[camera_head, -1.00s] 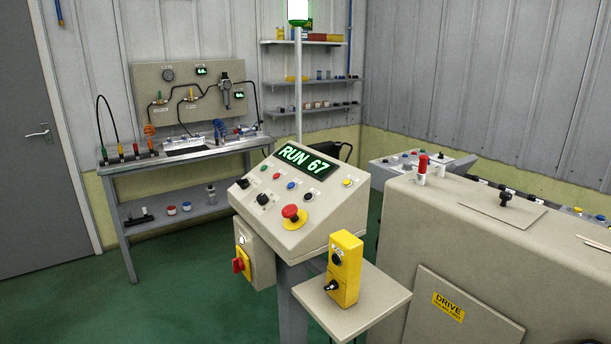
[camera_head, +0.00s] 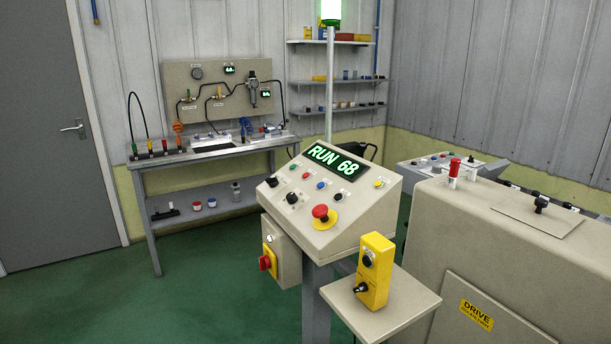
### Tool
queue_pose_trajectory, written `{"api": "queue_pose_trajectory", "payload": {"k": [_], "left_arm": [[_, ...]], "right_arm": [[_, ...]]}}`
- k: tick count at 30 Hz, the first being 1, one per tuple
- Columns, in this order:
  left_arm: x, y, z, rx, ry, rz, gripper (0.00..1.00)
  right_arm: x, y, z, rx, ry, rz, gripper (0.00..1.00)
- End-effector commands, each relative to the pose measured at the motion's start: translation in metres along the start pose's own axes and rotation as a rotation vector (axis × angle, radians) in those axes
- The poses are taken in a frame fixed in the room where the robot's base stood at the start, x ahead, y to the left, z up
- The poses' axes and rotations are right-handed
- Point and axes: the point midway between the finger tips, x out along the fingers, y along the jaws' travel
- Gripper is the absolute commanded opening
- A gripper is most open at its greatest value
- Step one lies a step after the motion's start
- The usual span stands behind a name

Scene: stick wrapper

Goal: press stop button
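A beige control console (camera_head: 365,212) stands on a grey post in the middle of the head view. Its green display (camera_head: 336,161) reads "RUN 68". On its sloped face are a small red button (camera_head: 306,176), a blue button (camera_head: 321,186), a green button (camera_head: 293,167), a black selector (camera_head: 292,198) and a large red mushroom button (camera_head: 320,211) on a yellow ring. Any labels are too small to read, so I cannot tell which one is marked stop. Neither of my grippers shows in this view.
A yellow box (camera_head: 376,262) with black controls stands on a small shelf (camera_head: 418,303) at the console's front right. A red-handled switch box (camera_head: 281,254) hangs on its left. A large beige machine (camera_head: 440,225) fills the right. Green floor (camera_head: 215,290) lies open to the left.

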Motion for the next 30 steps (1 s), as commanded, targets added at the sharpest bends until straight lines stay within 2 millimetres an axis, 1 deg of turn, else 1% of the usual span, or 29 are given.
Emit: {"api": "queue_pose_trajectory", "payload": {"k": [1, 6, 16, 30], "left_arm": [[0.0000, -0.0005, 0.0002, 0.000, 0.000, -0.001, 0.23], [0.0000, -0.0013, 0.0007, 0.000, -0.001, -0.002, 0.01], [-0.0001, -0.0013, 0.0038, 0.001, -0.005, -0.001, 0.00], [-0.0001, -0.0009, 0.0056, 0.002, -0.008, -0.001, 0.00]], "right_arm": [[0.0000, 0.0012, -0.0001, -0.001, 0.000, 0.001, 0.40], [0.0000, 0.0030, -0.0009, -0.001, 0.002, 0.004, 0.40], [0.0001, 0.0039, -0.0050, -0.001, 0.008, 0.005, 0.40], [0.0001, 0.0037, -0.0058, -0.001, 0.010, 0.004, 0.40]]}}
